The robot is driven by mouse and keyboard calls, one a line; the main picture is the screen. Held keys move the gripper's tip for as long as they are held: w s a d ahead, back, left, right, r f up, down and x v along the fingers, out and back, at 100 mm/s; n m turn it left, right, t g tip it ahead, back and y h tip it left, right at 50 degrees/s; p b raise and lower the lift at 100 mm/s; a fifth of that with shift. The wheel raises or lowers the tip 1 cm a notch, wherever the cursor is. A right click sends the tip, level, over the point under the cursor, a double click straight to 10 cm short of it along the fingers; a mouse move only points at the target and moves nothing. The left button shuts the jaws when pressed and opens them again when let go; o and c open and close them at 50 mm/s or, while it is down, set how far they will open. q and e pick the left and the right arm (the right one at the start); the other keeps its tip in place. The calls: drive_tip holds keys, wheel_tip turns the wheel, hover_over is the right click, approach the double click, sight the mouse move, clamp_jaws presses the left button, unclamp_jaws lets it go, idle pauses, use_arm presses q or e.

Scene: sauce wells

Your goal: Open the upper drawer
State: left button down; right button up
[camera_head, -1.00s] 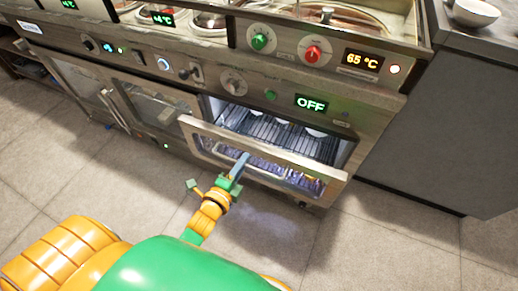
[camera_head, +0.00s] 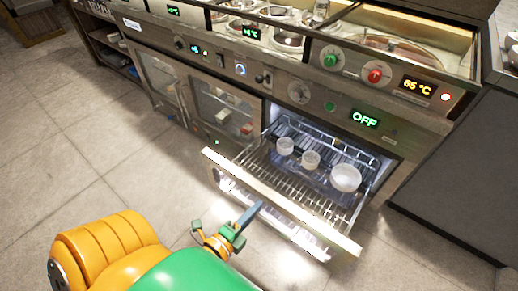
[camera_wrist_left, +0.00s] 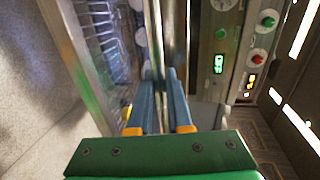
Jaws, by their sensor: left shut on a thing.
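The upper drawer (camera_head: 306,197) is a wire-rack drawer with a pale, glass-fronted face, pulled well out of the lit cabinet under the OFF display. Two small white cups and a larger white bowl (camera_head: 345,178) stand on its rack. My left gripper (camera_head: 250,213) is at the drawer front's outer side, shut on its handle; the handle itself is hard to make out. In the left wrist view the blue fingers (camera_wrist_left: 163,100) reach to the drawer front's edge, with the rack to the left. My right gripper is not in view.
The counter with sauce wells (camera_head: 270,38) and a control panel with red and green knobs runs above the drawer. A closed glass-doored cabinet (camera_head: 222,108) is left of it. Grey tiled floor (camera_head: 100,150) lies open in front.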

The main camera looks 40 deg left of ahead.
use_arm(q)
drive_tip(key=shift+s, duration=0.45)
drive_tip(key=c, duration=0.8)
unclamp_jaws()
drive_tip(key=shift+c, duration=0.2)
drive_tip(key=v, duration=0.7)
